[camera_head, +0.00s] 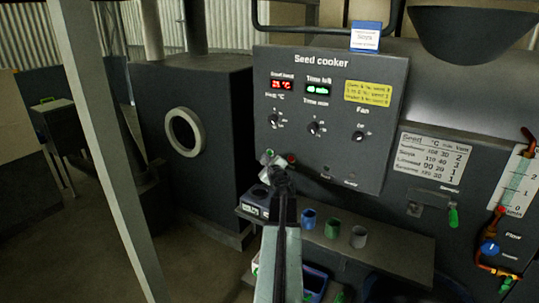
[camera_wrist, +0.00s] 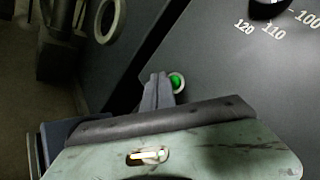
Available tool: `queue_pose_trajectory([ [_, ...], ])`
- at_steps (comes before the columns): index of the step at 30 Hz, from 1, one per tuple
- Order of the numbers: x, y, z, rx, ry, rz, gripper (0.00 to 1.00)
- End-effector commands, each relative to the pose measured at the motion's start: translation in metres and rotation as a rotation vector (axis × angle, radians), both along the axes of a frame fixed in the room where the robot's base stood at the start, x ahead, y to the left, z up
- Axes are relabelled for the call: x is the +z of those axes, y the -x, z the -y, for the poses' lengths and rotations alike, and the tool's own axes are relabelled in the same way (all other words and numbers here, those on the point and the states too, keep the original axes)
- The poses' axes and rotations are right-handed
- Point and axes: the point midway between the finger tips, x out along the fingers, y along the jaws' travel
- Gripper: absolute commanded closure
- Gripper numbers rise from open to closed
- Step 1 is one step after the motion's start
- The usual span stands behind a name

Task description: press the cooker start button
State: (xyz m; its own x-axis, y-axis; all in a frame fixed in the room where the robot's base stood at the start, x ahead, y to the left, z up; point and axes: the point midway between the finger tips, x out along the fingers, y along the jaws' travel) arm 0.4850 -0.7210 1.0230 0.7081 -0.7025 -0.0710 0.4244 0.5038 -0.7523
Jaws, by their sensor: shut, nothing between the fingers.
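The dark Seed cooker panel (camera_head: 330,75) faces me, with lit displays and several knobs. A green button (camera_head: 269,152) sits at its lower left, and a red button (camera_head: 291,158) is just right of it. My gripper (camera_head: 268,162) is shut and empty, its tips just below the green button and partly covering it. In the wrist view, the green button (camera_wrist: 177,82) in its silver ring is right beside my shut fingertips (camera_wrist: 157,78). I cannot tell whether the tips touch it. The red button is not visible there.
A shelf (camera_head: 400,258) below the panel holds a blue cup (camera_head: 309,219), a green cup (camera_head: 333,228) and a grey cup (camera_head: 358,237). A pale post (camera_head: 110,150) stands at left. A green-handled lever (camera_head: 453,217) is at right.

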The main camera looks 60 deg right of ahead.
Motion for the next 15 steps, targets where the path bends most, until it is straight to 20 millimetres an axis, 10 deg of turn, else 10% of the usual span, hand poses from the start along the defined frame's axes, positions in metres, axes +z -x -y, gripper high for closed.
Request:
queue_pose_trajectory([
  [15,0.0002,-0.0007,0.0084,0.000,0.000,0.000,1.00],
])
